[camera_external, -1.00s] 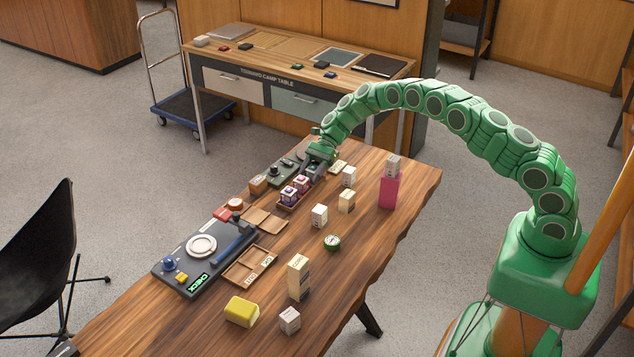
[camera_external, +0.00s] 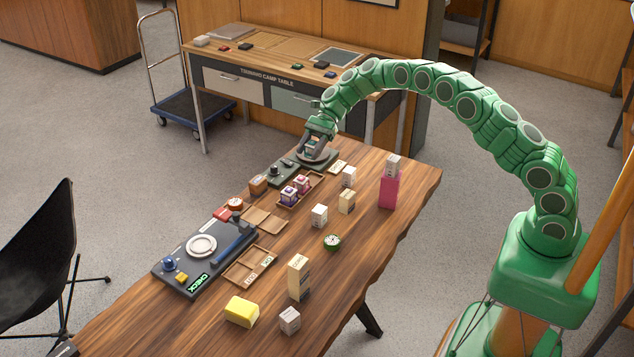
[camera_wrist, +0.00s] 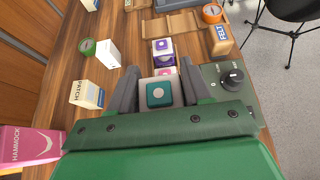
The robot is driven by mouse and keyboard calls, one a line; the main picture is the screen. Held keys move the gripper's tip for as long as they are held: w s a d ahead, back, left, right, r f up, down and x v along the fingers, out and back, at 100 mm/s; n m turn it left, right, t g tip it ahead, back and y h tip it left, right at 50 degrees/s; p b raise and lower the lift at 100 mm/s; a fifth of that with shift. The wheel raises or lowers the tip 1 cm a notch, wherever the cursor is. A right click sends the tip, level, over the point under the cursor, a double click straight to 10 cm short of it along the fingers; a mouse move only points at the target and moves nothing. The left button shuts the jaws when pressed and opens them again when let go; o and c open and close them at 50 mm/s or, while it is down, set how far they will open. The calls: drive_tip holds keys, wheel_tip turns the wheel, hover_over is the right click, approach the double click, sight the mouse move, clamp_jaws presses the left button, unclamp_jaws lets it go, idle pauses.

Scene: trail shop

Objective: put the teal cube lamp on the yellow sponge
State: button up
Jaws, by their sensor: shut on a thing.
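My gripper (camera_external: 312,150) is shut on the teal cube lamp (camera_wrist: 159,95), which sits between the two fingers in the wrist view. In the external view the lamp is mostly hidden by the fingers. My gripper is at the far end of the wooden table, above a round dark plate (camera_external: 318,158). The yellow sponge (camera_external: 242,311) lies at the near end of the same table, well away from my gripper, with nothing on top of it.
A small tray (camera_external: 283,206) holds a purple and a pink cube beside my gripper. White and cream boxes, a green round tape (camera_external: 332,242) and a pink box (camera_external: 388,192) stand along the right. A tall cream box (camera_external: 299,278) and a small white box (camera_external: 290,320) stand near the sponge.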

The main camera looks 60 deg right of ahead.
drive_tip(key=s+a+r, duration=0.2)
drive_tip(key=a, duration=0.7)
drive_tip(key=s+a+r, duration=0.2)
drive_tip(key=a, duration=0.7)
drive_tip(key=s+a+r, duration=0.2)
drive_tip(key=a, duration=0.7)
drive_tip(key=s+a+r, duration=0.1)
drive_tip(key=s+a, duration=1.8)
drive_tip(key=a, duration=0.1)
hover_over(237, 311)
drive_tip(key=shift+s+d+f, duration=0.1)
drive_tip(key=shift+f, duration=4.65)
drive_tip(key=shift+f, duration=1.7)
drive_tip(key=shift+f, duration=0.15)
